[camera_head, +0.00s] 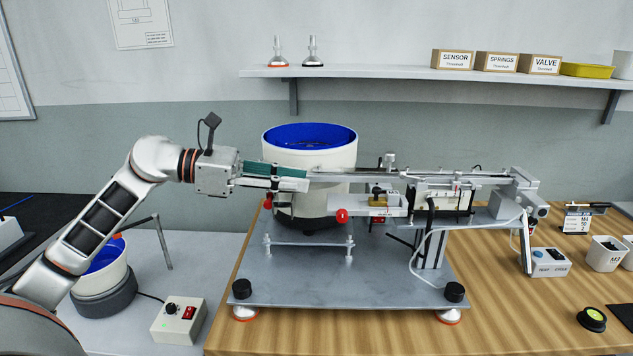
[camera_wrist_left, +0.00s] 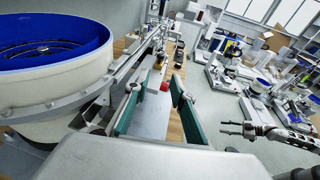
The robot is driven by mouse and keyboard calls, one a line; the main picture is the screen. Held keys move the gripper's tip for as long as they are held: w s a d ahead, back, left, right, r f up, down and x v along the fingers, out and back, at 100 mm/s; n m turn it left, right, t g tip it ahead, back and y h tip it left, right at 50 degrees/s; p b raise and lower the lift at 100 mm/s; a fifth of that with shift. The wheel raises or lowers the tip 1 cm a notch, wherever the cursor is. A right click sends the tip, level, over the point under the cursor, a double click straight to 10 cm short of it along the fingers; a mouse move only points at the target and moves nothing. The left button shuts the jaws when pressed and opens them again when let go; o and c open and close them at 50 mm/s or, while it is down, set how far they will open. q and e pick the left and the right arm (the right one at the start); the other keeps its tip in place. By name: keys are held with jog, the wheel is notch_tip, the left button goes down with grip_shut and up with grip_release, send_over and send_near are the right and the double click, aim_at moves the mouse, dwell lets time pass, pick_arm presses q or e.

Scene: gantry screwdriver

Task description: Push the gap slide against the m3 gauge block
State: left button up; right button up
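My left gripper (camera_head: 275,172) reaches in from the left in front of the white feeder bowl, its teal fingers pointing right. In the left wrist view its two fingers (camera_wrist_left: 156,108) stand apart with nothing between the pads. A red ball knob (camera_head: 342,215) is on the front of the rail assembly, right of and below the fingers; a red knob (camera_wrist_left: 164,87) shows beyond the fingertips in the left wrist view. A small brass-coloured block (camera_head: 378,199) sits right of it. I cannot tell the gap slide and m3 gauge block apart for sure. My right gripper (camera_wrist_left: 229,128) appears open, far off.
The feeder bowl (camera_head: 308,184) with blue inside stands close behind the left gripper. A long rail (camera_head: 450,175) runs right, above a grey base plate (camera_head: 340,285). A control box (camera_head: 548,262) and small bins (camera_head: 605,255) stand at right.

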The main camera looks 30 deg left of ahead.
aim_at(365, 207)
pick_arm(q)
jog(key=w+d+f+n+t+p, duration=0.1)
jog(key=w+d+p, duration=0.1)
jog(key=d, duration=0.1)
jog(key=w+d+f+n+t+y+p, duration=0.1)
jog(key=w+d+t+p, duration=0.1)
jog(key=w+d+p, duration=0.1)
jog(key=w+d+f+t+p, duration=0.1)
jog(key=w+d+p, duration=0.1)
jog(key=d, duration=0.2)
jog(key=shift+w+d+n+y+p, duration=0.3)
jog(key=shift+n+p, duration=0.05)
jog(key=shift+n, duration=0.05)
jog(key=shift+w+d, duration=0.45)
jog(key=shift+w, duration=0.15)
pick_arm(e)
jog(key=shift+s+a+r, duration=0.2)
jog(key=shift+r, duration=0.55)
jog(key=shift+s+a+r, duration=0.15)
jog(key=shift+s+r, duration=0.1)
jog(key=shift+r, duration=0.45)
jog(key=shift+s+a+r, duration=0.2)
jog(key=shift+r, duration=0.55)
pick_arm(q)
grip_shut()
